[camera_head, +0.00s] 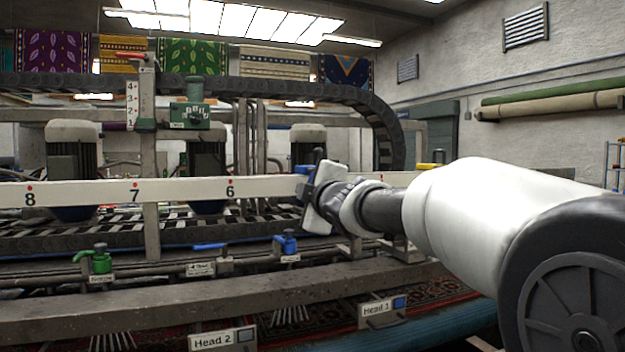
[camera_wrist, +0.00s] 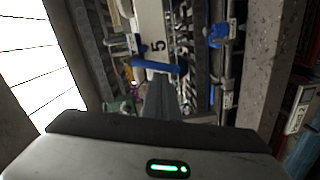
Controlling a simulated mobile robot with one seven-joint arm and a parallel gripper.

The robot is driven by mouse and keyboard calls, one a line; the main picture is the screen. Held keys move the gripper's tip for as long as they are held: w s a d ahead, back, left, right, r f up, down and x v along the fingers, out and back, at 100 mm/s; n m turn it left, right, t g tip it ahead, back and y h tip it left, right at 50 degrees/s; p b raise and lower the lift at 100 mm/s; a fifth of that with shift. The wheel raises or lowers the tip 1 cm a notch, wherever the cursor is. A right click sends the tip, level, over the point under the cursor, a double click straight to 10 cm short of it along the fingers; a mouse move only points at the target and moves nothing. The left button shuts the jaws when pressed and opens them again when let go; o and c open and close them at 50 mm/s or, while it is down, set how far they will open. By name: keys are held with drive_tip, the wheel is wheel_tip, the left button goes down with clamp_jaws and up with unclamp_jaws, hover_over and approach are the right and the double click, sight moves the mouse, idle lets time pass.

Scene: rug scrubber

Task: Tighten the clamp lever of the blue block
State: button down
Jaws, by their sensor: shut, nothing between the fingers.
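My gripper (camera_head: 308,190) is shut and empty at the white numbered beam. In the wrist view its fingers (camera_wrist: 160,82) point at a blue bar (camera_wrist: 158,66) crossing the beam by the number 5. The fingertips overlap the bar in the picture; I cannot tell whether they touch it. Another blue part (camera_wrist: 131,43) shows at the beam's edge. In the head view, my gripper hides most of this spot, leaving a small blue patch (camera_head: 303,170). A separate blue fitting (camera_head: 285,243) with a small label sits on the lower pipe; it also shows in the wrist view (camera_wrist: 218,33).
The white beam (camera_head: 180,189) runs across the machine. A green fitting (camera_head: 98,260) and a blue handle (camera_head: 209,246) sit along the lower pipe. A grey front rail (camera_head: 140,305) lies below. A green unit (camera_head: 190,112) stands above the beam at left.

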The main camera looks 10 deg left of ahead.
drive_tip(key=shift+w+d+f+n+b, duration=0.1)
drive_tip(key=shift+d+f+n+b, duration=0.15)
drive_tip(key=shift+n, duration=0.35)
drive_tip(key=shift+w+d+f+n+b, duration=0.15)
drive_tip(key=shift+n+b, duration=0.25)
drive_tip(key=shift+n, duration=0.2)
drive_tip(key=shift+w+d+f+n+b, duration=0.1)
drive_tip(key=shift+d+n+b, duration=0.15)
drive_tip(key=shift+n, duration=0.35)
drive_tip(key=shift+s+a, duration=0.1)
